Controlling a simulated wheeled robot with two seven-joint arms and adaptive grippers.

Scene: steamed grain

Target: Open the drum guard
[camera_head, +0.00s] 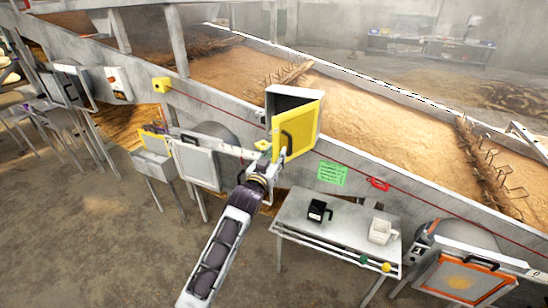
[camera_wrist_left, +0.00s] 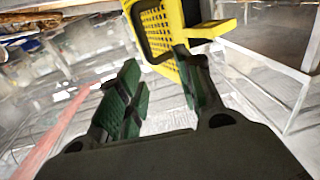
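The yellow guard (camera_head: 308,128), a panel with a black handle (camera_head: 285,142), is on a grey box (camera_head: 292,94) beside the grain bed. It stands at an angle to the box, whose dark inside shows above it, so it looks partly open. In the left wrist view the guard (camera_wrist_left: 182,20) is perforated, with its handle (camera_wrist_left: 153,50) just beyond my fingers. My left gripper (camera_head: 262,158) is just below and left of the guard; in the wrist view (camera_wrist_left: 160,88) its green-padded fingers are apart with nothing between them. Whether the right finger touches the guard is unclear. My right gripper is out of view.
An orange-framed panel (camera_head: 462,279) is at lower right, a grey panel (camera_head: 196,163) at left. A long grey wall borders the grain (camera_head: 350,118). Floor at lower left is clear.

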